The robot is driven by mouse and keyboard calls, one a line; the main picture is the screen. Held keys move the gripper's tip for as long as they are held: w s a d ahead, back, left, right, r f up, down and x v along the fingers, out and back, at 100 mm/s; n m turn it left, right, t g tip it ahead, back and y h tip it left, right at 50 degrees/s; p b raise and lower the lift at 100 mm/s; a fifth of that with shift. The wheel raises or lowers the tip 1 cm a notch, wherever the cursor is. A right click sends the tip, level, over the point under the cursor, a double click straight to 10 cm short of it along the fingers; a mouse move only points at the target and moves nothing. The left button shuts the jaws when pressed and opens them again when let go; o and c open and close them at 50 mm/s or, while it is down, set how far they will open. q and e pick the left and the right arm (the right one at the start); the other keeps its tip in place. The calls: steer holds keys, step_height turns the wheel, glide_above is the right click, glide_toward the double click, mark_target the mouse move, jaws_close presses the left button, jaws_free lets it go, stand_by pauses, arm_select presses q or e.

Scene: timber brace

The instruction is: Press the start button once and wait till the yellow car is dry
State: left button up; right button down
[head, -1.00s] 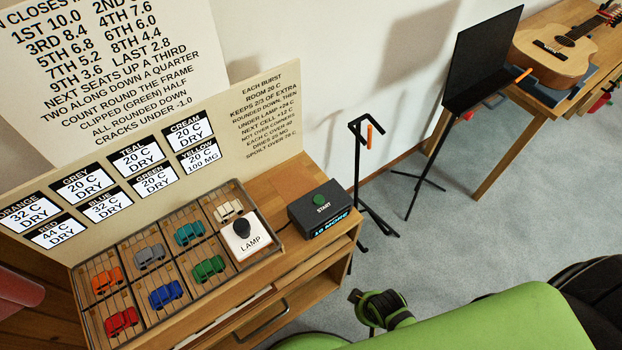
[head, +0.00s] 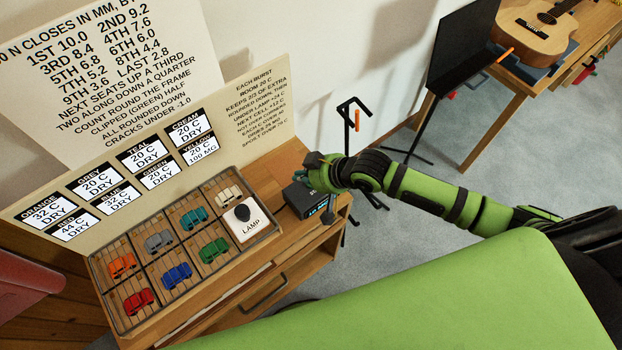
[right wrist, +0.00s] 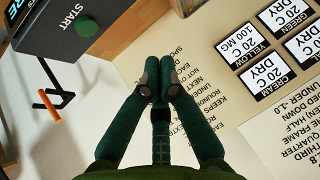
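The start box (head: 300,203) is dark, at the right end of the wooden cabinet. Its green START button (right wrist: 62,16) shows at the upper left in the right wrist view; in the head view my gripper hides it. My right gripper (head: 319,172) is over the box in the head view. In the right wrist view its fingers (right wrist: 156,78) are together and empty, apart from the button. The white lamp block (head: 250,228) with a black knob covers one tray cell, and no yellow car is visible. The yellow label (head: 199,152) reads 20 C, 100 MG. My left gripper is out of view.
A black stand (head: 347,125) is behind my right arm. A guitar (head: 537,27) lies on a table at the back right.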

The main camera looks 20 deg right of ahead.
steer(key=shift+m+t, duration=0.3)
steer(key=shift+m, duration=0.2)
steer(key=w+d, duration=0.1)
steer(key=d, duration=0.1)
steer(key=w+d, duration=0.2)
steer(key=shift+w+r, duration=0.15)
steer(key=shift+w, duration=0.05)
step_height(320, 180, down, 7)
steer(key=b, duration=0.7)
steer(key=shift+f+b, duration=0.7)
steer(key=shift+f, duration=0.25)
steer(key=shift+f, duration=0.15)
steer(key=shift+f, duration=0.25)
